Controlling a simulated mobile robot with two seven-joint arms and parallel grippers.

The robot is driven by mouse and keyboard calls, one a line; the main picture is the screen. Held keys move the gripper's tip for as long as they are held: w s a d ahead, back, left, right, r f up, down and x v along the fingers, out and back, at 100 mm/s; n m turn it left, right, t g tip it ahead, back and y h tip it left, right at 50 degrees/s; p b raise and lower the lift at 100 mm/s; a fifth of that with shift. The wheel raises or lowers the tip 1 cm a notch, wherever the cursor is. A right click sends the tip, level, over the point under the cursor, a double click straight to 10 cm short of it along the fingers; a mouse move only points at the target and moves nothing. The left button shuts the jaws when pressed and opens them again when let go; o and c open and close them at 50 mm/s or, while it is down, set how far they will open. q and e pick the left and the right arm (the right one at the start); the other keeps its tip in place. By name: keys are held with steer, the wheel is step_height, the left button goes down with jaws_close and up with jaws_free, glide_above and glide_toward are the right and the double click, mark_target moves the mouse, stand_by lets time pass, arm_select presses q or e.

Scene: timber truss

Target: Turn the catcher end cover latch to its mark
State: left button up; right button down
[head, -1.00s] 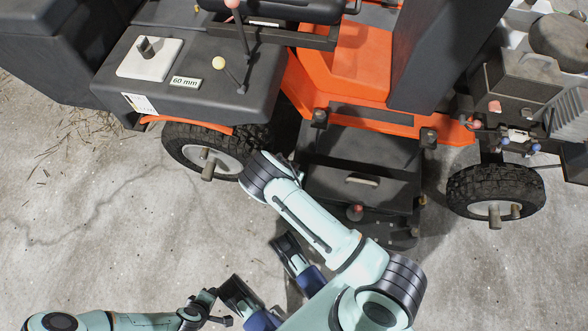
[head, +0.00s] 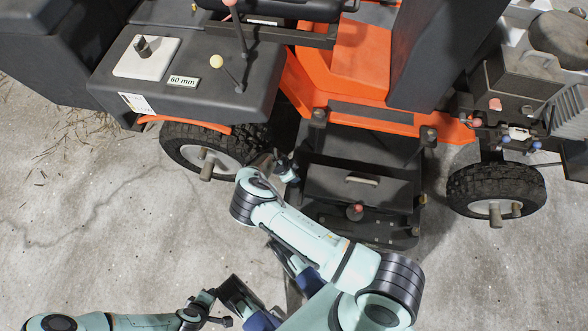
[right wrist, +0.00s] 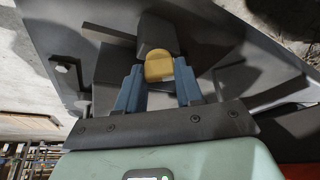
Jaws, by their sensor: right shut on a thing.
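In the right wrist view, the yellow piece that I take for the catcher end cover latch (right wrist: 158,66) sits against a dark block (right wrist: 156,35). The blue fingers of my right gripper (right wrist: 159,82) are shut on it, one on each side. In the head view, my right gripper (head: 285,166) is beside the front wheel, partly hidden by its own wrist; the latch cannot be made out there. I cannot make out the mark for the latch in either view. My left gripper (head: 218,307) is low in the head view, empty, with its fingers apart, away from the mower.
The orange and black mower fills the upper head view. A wheel (head: 215,150) and a black box with a light handle (head: 361,180) flank my right gripper. Concrete floor (head: 90,220) is clear at the left.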

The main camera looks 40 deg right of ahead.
steer(key=shift+m, duration=0.5)
steer(key=m+g, duration=0.1)
steer(key=m, duration=0.1)
steer(key=m+y, duration=0.1)
steer(key=m, duration=0.1)
steer(key=shift+w+d+m+g, duration=0.1)
steer(key=shift+w+m+g, duration=0.05)
steer(key=shift+m+g, duration=0.25)
steer(key=c, duration=1.1)
jaws_free()
steer(key=shift+y, duration=0.3)
steer(key=o, duration=0.7)
